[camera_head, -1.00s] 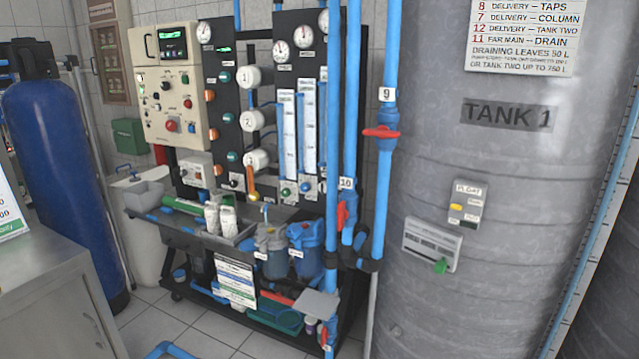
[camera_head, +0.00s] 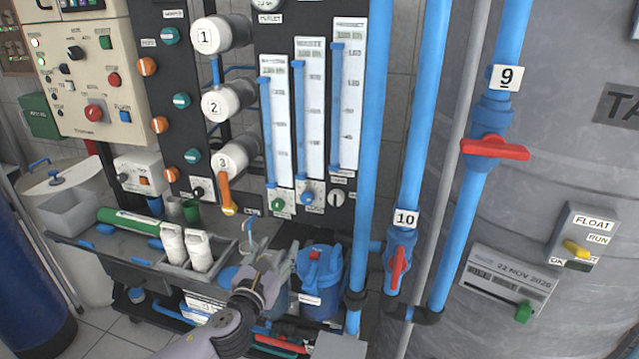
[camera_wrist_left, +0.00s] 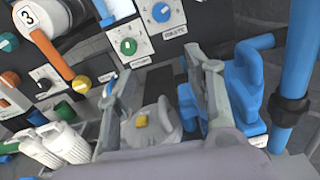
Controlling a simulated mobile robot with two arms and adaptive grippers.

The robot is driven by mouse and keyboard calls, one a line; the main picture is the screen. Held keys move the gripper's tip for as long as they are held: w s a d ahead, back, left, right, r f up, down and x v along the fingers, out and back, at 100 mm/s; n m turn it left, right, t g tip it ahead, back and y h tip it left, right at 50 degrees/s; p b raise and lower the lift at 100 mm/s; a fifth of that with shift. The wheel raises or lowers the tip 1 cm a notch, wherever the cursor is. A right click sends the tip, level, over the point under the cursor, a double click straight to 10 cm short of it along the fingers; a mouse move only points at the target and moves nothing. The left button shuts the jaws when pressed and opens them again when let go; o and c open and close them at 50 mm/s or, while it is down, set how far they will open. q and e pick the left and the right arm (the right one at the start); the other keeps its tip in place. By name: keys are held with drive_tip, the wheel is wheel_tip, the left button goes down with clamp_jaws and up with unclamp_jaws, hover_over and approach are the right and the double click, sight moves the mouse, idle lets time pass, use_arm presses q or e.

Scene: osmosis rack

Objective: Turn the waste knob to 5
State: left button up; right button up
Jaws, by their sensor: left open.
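Three small knobs sit in a row below the flow meters: a green knob (camera_head: 278,205), a blue knob (camera_head: 308,197) and a dark knob with a white pointer (camera_head: 336,198). The green knob (camera_wrist_left: 128,46) and blue knob (camera_wrist_left: 161,12) also show in the left wrist view, beyond the fingertips. My left gripper (camera_head: 268,250) is open and empty, below the knobs and apart from them. It also shows in the left wrist view (camera_wrist_left: 160,70). My right gripper is out of view.
White bottles (camera_head: 200,252) stand on the bench to the left. Blue pipes (camera_head: 376,150) and the red valve 10 handle (camera_head: 399,268) are to the right. A numbered white housing with an orange handle (camera_head: 226,192) is left of the knobs.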

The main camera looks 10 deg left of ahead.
use_arm(q)
drive_tip(key=r+m, duration=0.1)
drive_tip(key=r, duration=0.1)
approach(306, 201)
drive_tip(key=shift+t, duration=0.3)
drive_tip(key=w, duration=0.9)
drive_tip(key=shift+f, duration=0.35)
drive_tip(key=shift+w+h, duration=0.3)
drive_tip(key=shift+w, duration=0.35)
drive_tip(key=shift+d, duration=0.1)
clamp_jaws()
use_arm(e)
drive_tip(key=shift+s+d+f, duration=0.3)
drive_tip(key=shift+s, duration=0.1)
